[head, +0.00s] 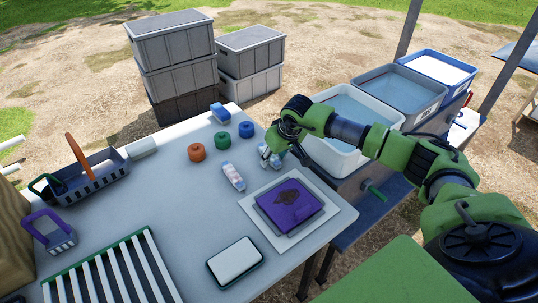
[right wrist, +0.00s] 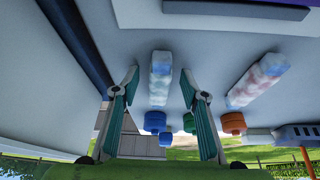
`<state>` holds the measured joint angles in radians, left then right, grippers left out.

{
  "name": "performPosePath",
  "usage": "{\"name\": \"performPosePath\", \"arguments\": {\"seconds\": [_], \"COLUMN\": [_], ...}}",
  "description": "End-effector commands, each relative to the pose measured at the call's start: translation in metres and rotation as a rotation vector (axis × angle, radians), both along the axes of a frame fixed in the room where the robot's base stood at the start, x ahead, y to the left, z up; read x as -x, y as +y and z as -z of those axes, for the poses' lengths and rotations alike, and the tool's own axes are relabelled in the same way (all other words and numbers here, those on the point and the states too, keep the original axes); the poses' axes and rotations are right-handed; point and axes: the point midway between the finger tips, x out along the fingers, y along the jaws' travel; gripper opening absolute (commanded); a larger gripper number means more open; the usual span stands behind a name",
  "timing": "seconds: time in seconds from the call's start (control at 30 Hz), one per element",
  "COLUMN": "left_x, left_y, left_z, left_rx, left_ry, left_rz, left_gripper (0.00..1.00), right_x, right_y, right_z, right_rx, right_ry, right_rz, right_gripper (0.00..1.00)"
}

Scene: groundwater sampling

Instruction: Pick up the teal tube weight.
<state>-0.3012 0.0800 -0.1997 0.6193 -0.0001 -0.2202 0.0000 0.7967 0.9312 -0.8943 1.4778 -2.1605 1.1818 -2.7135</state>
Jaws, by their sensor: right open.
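The teal tube weight, a short mottled pale blue-green and white roll (head: 274,161), lies on the grey table, partly hidden by my right gripper in the head view. In the right wrist view the tube weight (right wrist: 159,95) appears lengthwise between the two fingers, with clear space on both sides. My right gripper (head: 275,148) is open and points down over it; its spread fingers also show in the right wrist view (right wrist: 160,72). I see no contact between fingers and tube, and the exact height above the table is unclear. My left gripper is not in view.
A similar pink-and-white tube (head: 233,176) lies to the left. Orange (head: 197,152), green (head: 222,140) and blue (head: 246,130) round pieces stand behind. A purple item (head: 289,206) on a pale board is in front. A white tub (head: 350,112) is beyond the table's right edge.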

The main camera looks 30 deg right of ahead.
Motion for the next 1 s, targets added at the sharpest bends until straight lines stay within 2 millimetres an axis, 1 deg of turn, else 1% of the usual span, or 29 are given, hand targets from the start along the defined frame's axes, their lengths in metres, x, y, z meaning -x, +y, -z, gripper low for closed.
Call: {"name": "performPosePath", "arguments": {"seconds": [0.07,0.1,0.17,0.2,0.23,0.27,0.57,0.73,0.83,0.9,1.0], "left_x": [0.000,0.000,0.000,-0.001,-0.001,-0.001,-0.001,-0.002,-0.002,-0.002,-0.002], "left_y": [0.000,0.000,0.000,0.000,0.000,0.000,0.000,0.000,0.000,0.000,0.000], "left_z": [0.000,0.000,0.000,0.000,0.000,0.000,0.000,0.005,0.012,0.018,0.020], "left_rx": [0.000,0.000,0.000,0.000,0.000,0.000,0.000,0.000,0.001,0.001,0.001], "left_ry": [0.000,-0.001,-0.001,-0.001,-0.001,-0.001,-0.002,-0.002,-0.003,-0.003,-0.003], "left_rz": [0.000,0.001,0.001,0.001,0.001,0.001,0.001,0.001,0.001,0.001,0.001], "left_gripper": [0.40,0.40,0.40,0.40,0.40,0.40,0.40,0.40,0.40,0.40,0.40], "right_x": [0.000,0.000,0.000,0.000,0.000,0.000,0.000,-0.001,-0.002,-0.001,0.010], "right_y": [0.000,0.000,0.000,0.000,0.000,0.000,0.000,0.000,-0.001,0.001,0.018], "right_z": [0.000,0.000,0.000,0.000,0.000,0.000,-0.001,-0.008,-0.020,-0.034,-0.055], "right_rx": [0.000,0.000,0.000,0.000,0.000,0.000,0.000,0.000,0.001,0.000,0.001], "right_ry": [0.000,0.000,0.000,0.000,0.000,0.000,-0.002,-0.004,-0.007,-0.008,-0.008], "right_rz": [0.000,0.000,0.000,0.000,0.000,0.000,0.001,0.000,0.000,-0.001,-0.006], "right_gripper": [0.40,0.38,0.22,0.12,0.04,0.00,0.00,0.00,0.00,0.00,0.00]}}
